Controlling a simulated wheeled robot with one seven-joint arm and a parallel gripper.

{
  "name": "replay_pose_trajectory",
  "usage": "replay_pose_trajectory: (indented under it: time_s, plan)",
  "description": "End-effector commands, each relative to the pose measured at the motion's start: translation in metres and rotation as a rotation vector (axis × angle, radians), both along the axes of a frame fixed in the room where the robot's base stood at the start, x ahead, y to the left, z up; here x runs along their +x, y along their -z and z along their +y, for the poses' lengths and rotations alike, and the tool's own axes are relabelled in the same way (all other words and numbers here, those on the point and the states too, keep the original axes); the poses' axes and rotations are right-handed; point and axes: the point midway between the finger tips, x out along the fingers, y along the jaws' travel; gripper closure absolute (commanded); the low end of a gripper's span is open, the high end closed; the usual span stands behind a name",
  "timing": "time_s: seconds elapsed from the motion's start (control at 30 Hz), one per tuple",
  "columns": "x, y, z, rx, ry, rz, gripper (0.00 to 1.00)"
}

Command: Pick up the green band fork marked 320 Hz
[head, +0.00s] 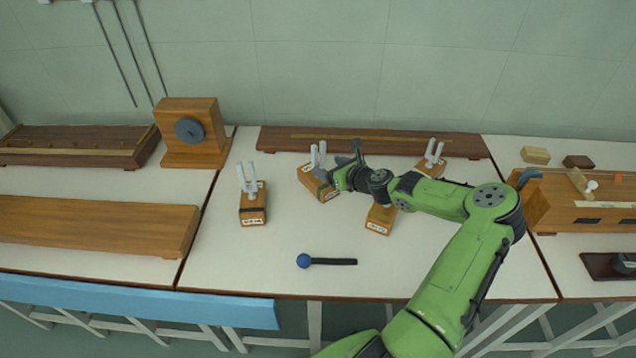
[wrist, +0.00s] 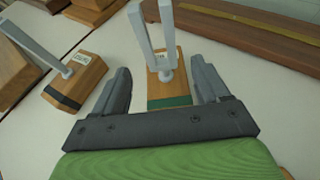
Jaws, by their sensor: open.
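The green band fork (head: 318,183) is a pale grey tuning fork upright on a wooden box, near the back of the white bench. In the wrist view its box with a dark green band (wrist: 168,100) lies between my fingers, and its prongs rise past the top edge. Its marking is not legible. My gripper (head: 340,165) is open, with a finger on either side of the box and a visible gap to each. In the wrist view my gripper (wrist: 166,88) shows empty jaws around the fork's foot.
A black-banded fork (head: 252,207) stands to the left; it also shows in the wrist view (wrist: 75,85). Another fork box (head: 380,220) sits below my arm, and a fork (head: 431,160) stands at back right. A blue-headed mallet (head: 304,261) lies in front. A long wooden board (head: 270,139) runs behind.

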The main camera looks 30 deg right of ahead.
Motion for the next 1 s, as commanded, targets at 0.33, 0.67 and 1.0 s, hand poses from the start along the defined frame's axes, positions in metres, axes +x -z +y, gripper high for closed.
replay_pose_trajectory:
  time_s: [0.33,0.67,1.0]
  plan:
    - [0.051,0.024,0.002,-0.001,0.001,-0.001,0.26]
    - [0.060,0.025,0.002,-0.001,0.000,0.001,0.29]
    - [0.060,0.025,0.002,-0.002,-0.001,0.001,0.81]
